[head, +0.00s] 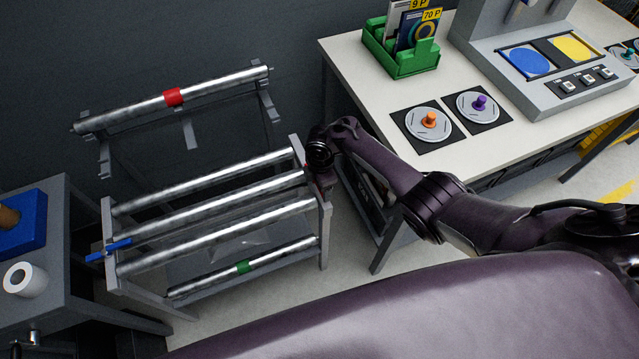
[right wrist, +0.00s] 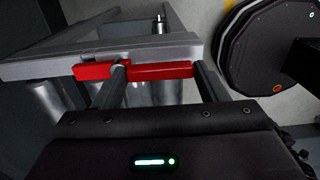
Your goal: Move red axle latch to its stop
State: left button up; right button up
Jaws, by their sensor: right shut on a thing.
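The red axle latch (right wrist: 160,72) is a flat red bar lying along the grey end rail (right wrist: 140,50) of the roller rack in the right wrist view. My right gripper (right wrist: 162,82) is at the latch, with one dark finger near its middle and the other at its right end; it is shut on it. In the head view, my right gripper (head: 320,182) is at the right end of the rack (head: 325,225) and hides most of the latch. A blue latch (head: 108,249) crosses the rack's left end. My left gripper is not in view.
Several steel rollers (head: 215,215) lie across the rack. A lower roller has a green band (head: 243,267); another with a red band (head: 173,97) lies on a stand behind. A white workbench (head: 375,85) stands close on the right, and a grey side table (head: 60,262) on the left.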

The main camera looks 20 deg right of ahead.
dwell(0.3)
jog(key=o, duration=1)
notch_tip(320, 180, up, 8)
jog(key=shift+f+p, duration=0.1)
jog(key=shift+p, duration=0.9)
